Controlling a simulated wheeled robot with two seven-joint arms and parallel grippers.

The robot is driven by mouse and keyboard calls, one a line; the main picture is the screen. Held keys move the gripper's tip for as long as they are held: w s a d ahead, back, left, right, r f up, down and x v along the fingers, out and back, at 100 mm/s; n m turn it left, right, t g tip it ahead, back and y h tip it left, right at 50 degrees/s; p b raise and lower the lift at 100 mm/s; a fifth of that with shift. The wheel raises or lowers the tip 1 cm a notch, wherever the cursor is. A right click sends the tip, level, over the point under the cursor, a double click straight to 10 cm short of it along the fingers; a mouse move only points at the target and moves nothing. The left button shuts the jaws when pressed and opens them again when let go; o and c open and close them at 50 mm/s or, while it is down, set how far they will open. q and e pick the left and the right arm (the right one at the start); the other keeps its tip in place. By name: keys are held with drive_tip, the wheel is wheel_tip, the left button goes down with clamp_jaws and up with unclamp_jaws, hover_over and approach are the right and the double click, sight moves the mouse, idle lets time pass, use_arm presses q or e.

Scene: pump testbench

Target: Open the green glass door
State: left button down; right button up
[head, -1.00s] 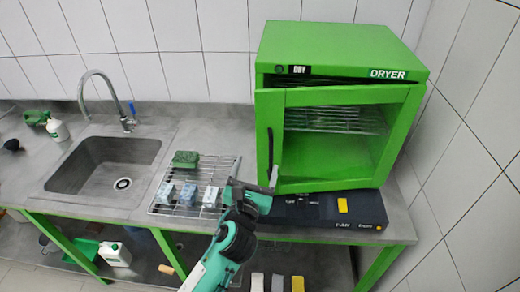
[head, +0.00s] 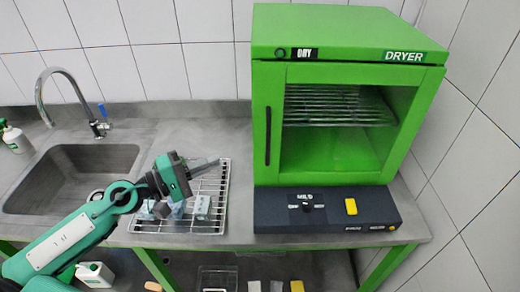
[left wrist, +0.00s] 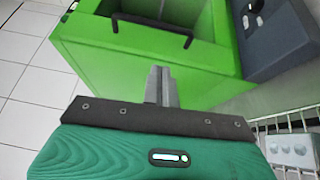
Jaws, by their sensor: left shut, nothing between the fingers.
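The green dryer (head: 345,40) stands at the back of the bench. Its front glass door (head: 330,155) looks flush with the body, with no clear gap. A black vertical handle (head: 268,135) is on the door's left side; the handle (left wrist: 152,28) also shows in the left wrist view. My left gripper (head: 214,163) is shut and empty, left of the door and above the wire rack, its fingers pointing toward the dryer and apart from the handle. The fingers (left wrist: 160,82) also show in the left wrist view. My right gripper is out of view.
A dark control panel (head: 325,212) with a knob and a yellow button sits below the dryer. The wire rack (head: 222,190) holds small blocks, partly hidden by my gripper. A sink (head: 70,175) is at left. A tiled wall closes off the right side.

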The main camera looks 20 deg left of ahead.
use_arm(q)
drive_tip(key=p+x, duration=0.8)
drive_tip(key=x, duration=0.2)
drive_tip(key=shift+s+d+m+g, duration=0.25)
drive_tip(key=shift+m+g, duration=0.15)
drive_tip(key=shift+f, duration=0.1)
drive_tip(key=shift+s, duration=0.15)
idle(0.4)
